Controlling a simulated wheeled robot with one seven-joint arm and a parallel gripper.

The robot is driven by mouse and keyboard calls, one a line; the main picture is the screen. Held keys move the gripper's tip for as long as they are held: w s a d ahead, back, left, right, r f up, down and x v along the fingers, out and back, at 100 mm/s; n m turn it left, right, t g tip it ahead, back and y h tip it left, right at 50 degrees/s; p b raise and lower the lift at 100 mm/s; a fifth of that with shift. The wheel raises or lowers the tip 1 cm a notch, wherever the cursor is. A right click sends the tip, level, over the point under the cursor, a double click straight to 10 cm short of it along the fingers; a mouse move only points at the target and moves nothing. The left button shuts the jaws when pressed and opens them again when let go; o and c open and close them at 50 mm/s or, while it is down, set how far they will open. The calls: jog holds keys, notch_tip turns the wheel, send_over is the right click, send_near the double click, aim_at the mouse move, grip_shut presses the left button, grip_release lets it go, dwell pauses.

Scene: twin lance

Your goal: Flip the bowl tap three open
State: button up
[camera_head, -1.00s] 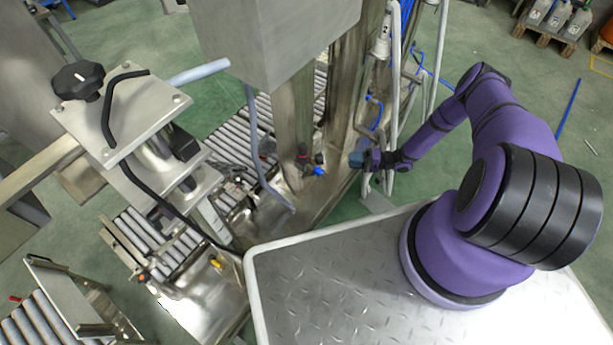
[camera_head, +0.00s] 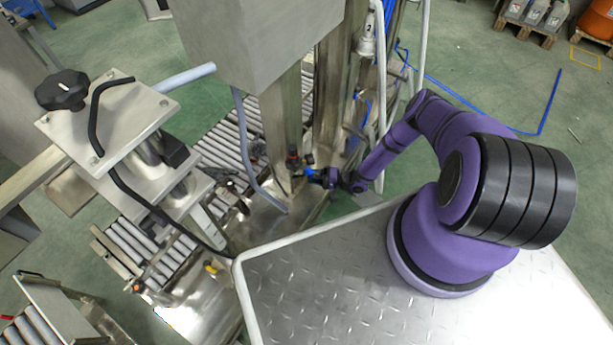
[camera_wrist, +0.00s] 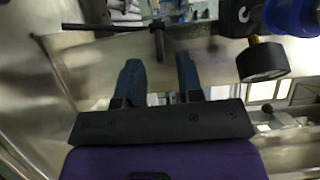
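In the head view my gripper (camera_head: 322,178) is beside a small fitting with a red and black top (camera_head: 293,159) at the foot of the steel post. Blue shows between them, and I cannot tell whether it is finger or fitting. No label identifies bowl tap three.
A round black gauge-like part (camera_wrist: 264,62) and a blue part (camera_wrist: 292,14) are close at right in the wrist view. A steel box (camera_head: 265,45) hangs above. White pipes (camera_head: 420,60) stand behind my arm. A grey hose (camera_head: 247,140) hangs left of the post.

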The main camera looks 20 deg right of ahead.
aim_at(299, 176)
jog(key=shift+x, duration=1.25)
jog(key=shift+c, duration=0.2)
grip_shut()
jog(key=shift+w+n+g+y, duration=0.4)
jog(key=shift+n+g, duration=0.55)
jog(key=shift+g, duration=0.45)
jog(key=shift+w+n+g+y, duration=0.4)
jog(key=shift+n+g, duration=0.5)
jog(key=shift+g, duration=0.5)
jog(key=shift+w+n+g+y, duration=0.35)
jog(key=shift+n+g, duration=0.6)
jog(key=shift+g, duration=0.45)
jog(key=shift+o, duration=0.2)
grip_release()
